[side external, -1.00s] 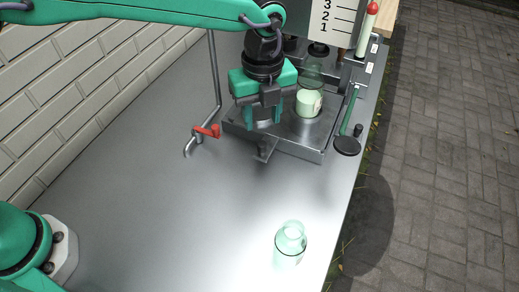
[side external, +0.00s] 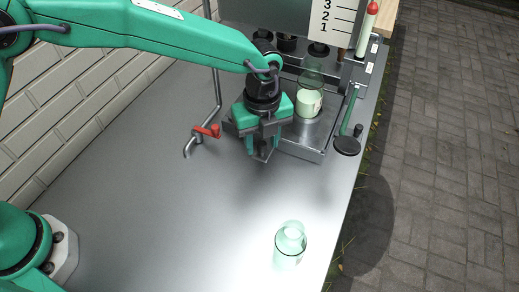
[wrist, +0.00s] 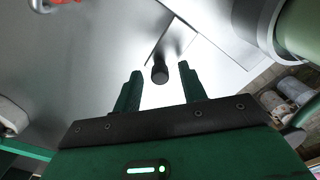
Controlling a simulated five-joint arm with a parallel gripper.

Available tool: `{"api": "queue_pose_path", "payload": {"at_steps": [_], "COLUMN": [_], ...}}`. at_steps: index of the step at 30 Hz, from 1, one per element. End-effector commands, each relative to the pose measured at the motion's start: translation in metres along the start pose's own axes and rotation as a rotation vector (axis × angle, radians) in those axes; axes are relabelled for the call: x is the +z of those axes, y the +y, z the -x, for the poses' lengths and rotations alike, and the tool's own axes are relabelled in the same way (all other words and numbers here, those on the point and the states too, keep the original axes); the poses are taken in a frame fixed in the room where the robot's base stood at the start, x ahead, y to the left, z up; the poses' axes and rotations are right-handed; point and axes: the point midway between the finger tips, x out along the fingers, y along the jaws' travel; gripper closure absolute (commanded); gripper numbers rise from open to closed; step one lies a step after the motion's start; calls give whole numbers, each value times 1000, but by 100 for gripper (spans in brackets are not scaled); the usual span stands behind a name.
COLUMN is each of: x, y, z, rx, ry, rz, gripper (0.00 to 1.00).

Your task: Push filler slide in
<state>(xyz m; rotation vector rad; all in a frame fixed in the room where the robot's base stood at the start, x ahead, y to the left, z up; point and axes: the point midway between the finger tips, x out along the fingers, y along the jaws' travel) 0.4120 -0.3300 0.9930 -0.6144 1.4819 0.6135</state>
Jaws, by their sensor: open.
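The filler slide (side external: 308,145) is a grey metal tray at the machine's foot, and a bottle part-filled with pale liquid (side external: 308,104) stands on it. My gripper (side external: 262,152) is pointed down at the slide's front left edge and hides part of that edge. In the wrist view my gripper (wrist: 160,74) is open, its green fingers spread. A dark round knob (wrist: 160,73) on a grey plate appears between the fingertips. I cannot tell whether either finger touches it.
An empty clear green bottle (side external: 290,244) stands on the metal counter (side external: 160,225) near its front right edge. A tap with a red handle (side external: 208,131) is left of my gripper. A green lever with a black end (side external: 347,145) is right of the slide. The counter's middle is clear.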

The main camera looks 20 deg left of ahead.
Motion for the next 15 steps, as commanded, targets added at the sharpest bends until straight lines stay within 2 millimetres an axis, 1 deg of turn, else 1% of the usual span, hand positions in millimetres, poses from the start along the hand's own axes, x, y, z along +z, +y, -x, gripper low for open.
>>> {"api": "queue_pose_path", "payload": {"at_steps": [7, 8, 12, 14, 15], "x": [0, 0, 0, 0, 0], "y": [0, 0, 0, 0, 0], "z": [-1, -1, -1, -1, -1], "rx": [0, 0, 1, 1, 1], "ry": [0, 0, 0, 0, 0], "rz": [0, 0, 0, 0, 0], "gripper": [58, 60, 88, 100, 100]}}
